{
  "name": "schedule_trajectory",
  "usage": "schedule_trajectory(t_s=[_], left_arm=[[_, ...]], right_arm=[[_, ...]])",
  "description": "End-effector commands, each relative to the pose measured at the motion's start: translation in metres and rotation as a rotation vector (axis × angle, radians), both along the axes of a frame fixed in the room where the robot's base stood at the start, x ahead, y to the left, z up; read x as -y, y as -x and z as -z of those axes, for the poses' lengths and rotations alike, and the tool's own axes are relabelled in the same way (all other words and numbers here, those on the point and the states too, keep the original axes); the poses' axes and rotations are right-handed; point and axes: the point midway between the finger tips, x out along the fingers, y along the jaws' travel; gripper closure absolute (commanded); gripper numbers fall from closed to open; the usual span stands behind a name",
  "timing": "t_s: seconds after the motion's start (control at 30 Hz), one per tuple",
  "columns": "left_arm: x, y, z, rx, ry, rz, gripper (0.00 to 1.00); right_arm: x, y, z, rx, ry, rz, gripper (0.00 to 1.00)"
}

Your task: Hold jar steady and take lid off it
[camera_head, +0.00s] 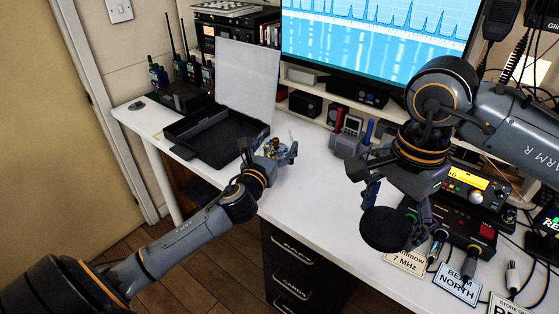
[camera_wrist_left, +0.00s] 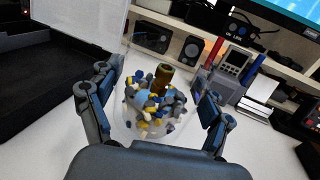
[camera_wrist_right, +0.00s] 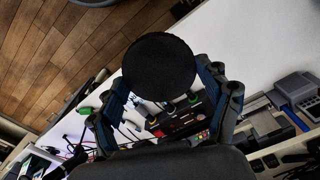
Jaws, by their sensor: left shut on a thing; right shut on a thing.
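The jar (camera_wrist_left: 130,130) is clear and filled with small blue, yellow, grey and brown parts. It stands upright and topless on the white desk, and in the head view its contents (camera_head: 276,147) show between the fingers. My left gripper (camera_head: 276,152) is shut on the jar, one finger on each side; it also shows in the left wrist view (camera_wrist_left: 160,112). The lid (camera_head: 385,229) is a round black disc. My right gripper (camera_head: 392,205) is shut on it, well to the right of the jar and above the desk. The lid also fills the middle of the right wrist view (camera_wrist_right: 159,74).
An open black case (camera_head: 205,138) lies left of the jar. A grey holder with a meter (camera_head: 349,136) stands behind it. Below the right gripper are a black box with cables (camera_head: 455,235) and label cards (camera_head: 458,285). The desk's middle front (camera_head: 310,205) is clear.

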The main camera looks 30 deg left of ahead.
Motion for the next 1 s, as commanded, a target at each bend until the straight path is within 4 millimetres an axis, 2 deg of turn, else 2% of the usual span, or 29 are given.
schedule_trajectory(t_s=[0.27, 0.4, 0.47, 0.83, 0.87, 0.93, 1.0], left_arm=[[0.001, -0.015, 0.017, 0.003, 0.0, -0.001, 1.0], [0.001, -0.015, 0.042, 0.0, 0.004, -0.002, 1.0], [0.001, -0.015, 0.048, 0.001, 0.002, -0.001, 1.0], [0.001, -0.015, 0.051, 0.002, 0.0, 0.0, 1.0], [0.001, -0.015, 0.051, -0.001, 0.0, 0.0, 0.17], [0.001, -0.015, 0.051, -0.001, 0.0, 0.0, 0.02], [0.001, -0.015, 0.051, 0.0, 0.0, 0.0, 0.0]], right_arm=[[0.0, 0.0, 0.008, 0.0, 0.0, 0.0, 0.6], [0.0, 0.0, 0.019, 0.0, 0.0, 0.0, 0.6], [0.0, 0.0, 0.021, 0.0, 0.0, 0.0, 0.6], [0.0, 0.0, 0.021, 0.0, 0.0, 0.0, 0.6], [0.0, 0.0, 0.021, 0.0, 0.0, 0.0, 0.6], [0.0, 0.0, 0.021, 0.0, 0.0, 0.0, 0.6], [0.0, 0.0, 0.021, 0.0, 0.0, 0.0, 0.6]])
